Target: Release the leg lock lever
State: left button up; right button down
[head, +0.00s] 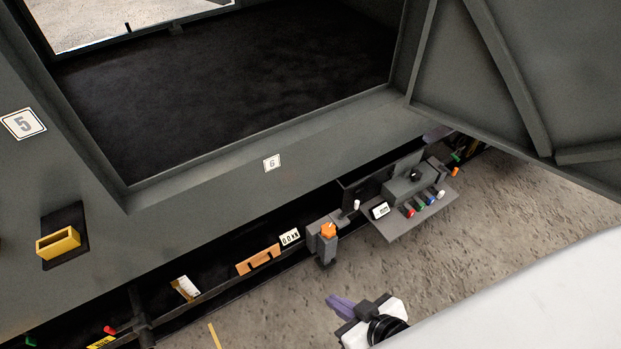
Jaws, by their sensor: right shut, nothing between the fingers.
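A large dark grey enclosure fills the left and top of the head view, with an open bay and a low dark gap along its bottom edge. A grey leg-like post (326,252) with an orange knob or lever (328,230) on top stands at that edge. A small red-topped lever (110,330) shows at the lower left. I cannot tell for certain which of these is the leg lock lever. My right gripper (340,306), with purple fingers, is shut and empty above the floor. It is below the post in the picture and apart from it. My left gripper is not in view.
A grey control panel (437,208) with coloured buttons juts out right of the post. An open door (450,70) hangs at upper right. A tan handle (258,260) and a yellow bracket (58,244) are on the left. The stone-like floor (510,220) is clear at right.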

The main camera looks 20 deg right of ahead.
aim_at(357, 203)
jog(key=z, duration=0.2)
jog(key=i, duration=1.05)
jog(key=z, duration=0.5)
